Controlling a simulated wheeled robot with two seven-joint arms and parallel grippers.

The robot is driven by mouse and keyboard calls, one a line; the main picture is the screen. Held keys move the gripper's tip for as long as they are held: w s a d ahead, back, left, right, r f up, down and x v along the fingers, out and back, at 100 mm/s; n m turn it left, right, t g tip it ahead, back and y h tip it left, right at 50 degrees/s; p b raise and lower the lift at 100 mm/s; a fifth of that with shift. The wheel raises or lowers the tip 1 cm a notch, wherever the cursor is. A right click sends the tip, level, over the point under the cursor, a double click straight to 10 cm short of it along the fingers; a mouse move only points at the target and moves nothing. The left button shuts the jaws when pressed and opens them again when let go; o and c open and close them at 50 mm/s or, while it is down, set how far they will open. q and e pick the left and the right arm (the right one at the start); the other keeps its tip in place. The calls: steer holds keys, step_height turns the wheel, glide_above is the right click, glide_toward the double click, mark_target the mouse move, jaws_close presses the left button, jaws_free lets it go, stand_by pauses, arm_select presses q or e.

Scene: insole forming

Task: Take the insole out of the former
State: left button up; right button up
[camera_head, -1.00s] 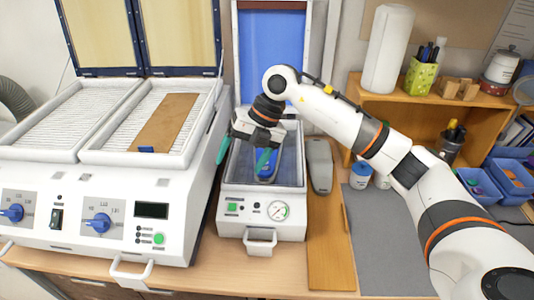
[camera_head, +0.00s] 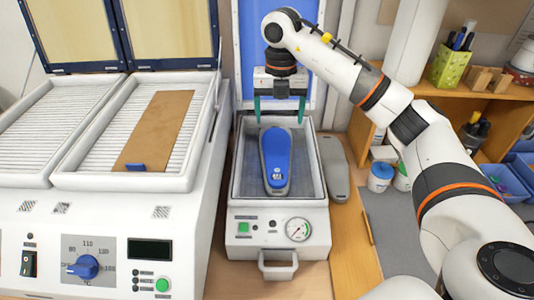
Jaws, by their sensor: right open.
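The former (camera_head: 236,187) is a small white box with a raised blue lid (camera_head: 243,45) behind it, a green button and a gauge on its front. A blue insole (camera_head: 275,150) lies lengthwise in its open tray on a grey form. My right gripper (camera_head: 279,112) points down, open and empty, above the far end of the tray. Its two green fingers are spread to either side of the insole's far end, apart from it. My left gripper is not in view.
A white heater (camera_head: 100,225) with raised lids stands to the left, a brown sheet (camera_head: 160,127) with a blue tab on its right bed. A grey sole-shaped piece (camera_head: 334,165) lies right of the former. Jars (camera_head: 380,178) and a wooden shelf (camera_head: 500,115) stand further right.

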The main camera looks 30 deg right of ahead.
steer(key=b, duration=0.4)
glide_above(277, 175)
step_height(277, 175, down, 4)
steer(key=f, duration=0.1)
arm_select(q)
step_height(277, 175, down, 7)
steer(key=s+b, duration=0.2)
arm_select(e)
steer(key=f, duration=0.2)
steer(key=f+p, duration=0.1)
steer(key=f, duration=0.4)
steer(key=shift+w+d+f+p, duration=0.25)
steer(key=shift+w+f+p, duration=0.1)
steer(key=shift+w+p, duration=0.05)
steer(key=shift+f, duration=0.25)
steer(key=shift+f+p, duration=0.25)
steer(key=shift+p, duration=0.05)
steer(key=f+p, duration=0.1)
steer(key=f, duration=0.1)
steer(key=s+f+p, duration=0.1)
steer(key=f, duration=0.1)
steer(key=shift+a+f, duration=0.15)
steer(key=shift+a, duration=0.05)
steer(key=shift+f, duration=0.25)
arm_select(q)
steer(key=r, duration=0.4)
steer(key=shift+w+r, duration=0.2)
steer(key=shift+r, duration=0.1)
arm_select(e)
steer(key=c, duration=1.1)
